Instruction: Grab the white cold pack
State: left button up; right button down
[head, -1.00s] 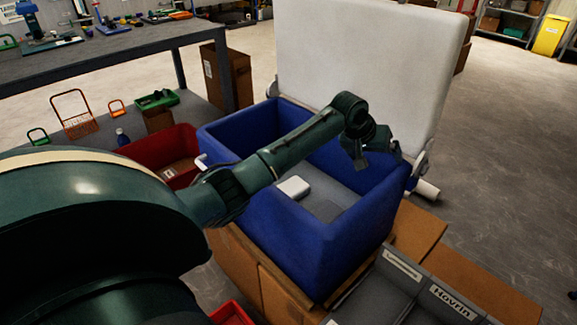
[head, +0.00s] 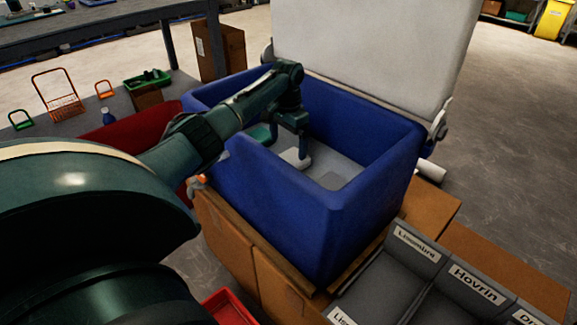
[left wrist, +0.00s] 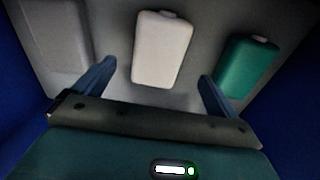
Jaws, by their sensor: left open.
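The white cold pack (head: 290,158) lies on the floor of the blue tank (head: 275,215), partly hidden by my gripper in the head view. In the left wrist view the white pack (left wrist: 162,48) lies flat, between the lines of the two fingers and beyond their tips. My left gripper (head: 290,146) points down inside the tank, just over the pack. In the left wrist view its fingers (left wrist: 157,72) are spread wide with nothing between them. I cannot tell the exact height left above the pack. My right gripper is in neither view.
A green pack (left wrist: 246,66) lies right of the white one in the wrist view, and a grey pack (left wrist: 52,36) lies left. The tank's blue walls rise around the arm. Its white lid (head: 365,50) stands open behind. Grey labelled bins (head: 440,280) stand in front.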

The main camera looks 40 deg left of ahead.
aim_at(288, 155)
pick_arm(q)
notch_tip(288, 155, down, 5)
jog(key=shift+d+r+b, duration=0.15)
jog(key=shift+b, duration=0.85)
jog(key=shift+f, duration=0.35)
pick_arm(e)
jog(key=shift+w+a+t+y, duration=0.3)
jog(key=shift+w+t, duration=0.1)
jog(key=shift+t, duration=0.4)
pick_arm(q)
jog(key=shift+c, duration=0.6)
jog(key=c, duration=1.1)
